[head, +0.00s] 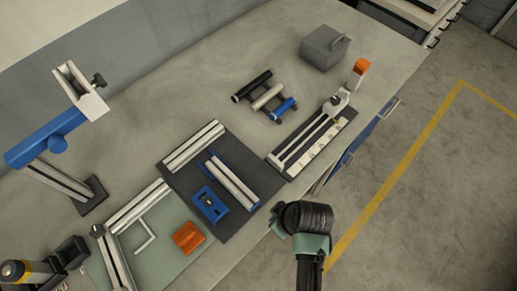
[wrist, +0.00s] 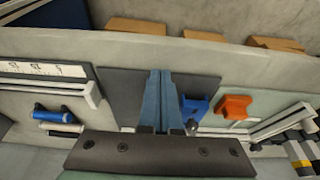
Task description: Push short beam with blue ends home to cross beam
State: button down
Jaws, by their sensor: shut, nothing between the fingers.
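The short beam with blue ends (head: 232,181) lies on a dark mat (head: 262,178) in the head view, with blue showing at its ends and along one side. A cross beam (head: 138,207) lies at the edge of the green mat; another light beam (head: 193,146) lies on the dark mat's far side. I cannot tell which one is meant. My gripper (wrist: 160,73) is shut and empty in the wrist view, its blue-grey fingers together over the dark mat. They hide part of the mat, and I cannot make out the short beam there. In the head view the fingertips are hidden.
A blue block (head: 209,203) and an orange block (head: 188,237) lie near the short beam. A slotted rail fixture (head: 312,145), several rollers (head: 267,96) and a grey box (head: 323,47) stand farther right. A blue-armed stand (head: 60,140) is at left. The table's back middle is clear.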

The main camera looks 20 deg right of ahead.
aim_at(244, 193)
jog(key=x, duration=0.5)
jog(key=shift+w+f, duration=0.15)
jog(key=shift+f, duration=0.2)
jog(key=w, duration=0.1)
jog(key=p, duration=0.1)
jog(key=w+a, duration=0.1)
jog(key=shift+w+r, duration=0.3)
jog(key=shift+w+a+f+p, duration=0.2)
jog(key=shift+w+p, duration=0.1)
jog(key=shift+w, duration=0.3)
jog(key=shift+w, duration=0.15)
jog(key=w, duration=0.2)
jog(key=w+a+b, duration=0.2)
jog(key=w, duration=0.1)
jog(key=shift+w+a, duration=0.1)
jog(key=shift+w, duration=0.25)
jog(key=shift+r, duration=0.15)
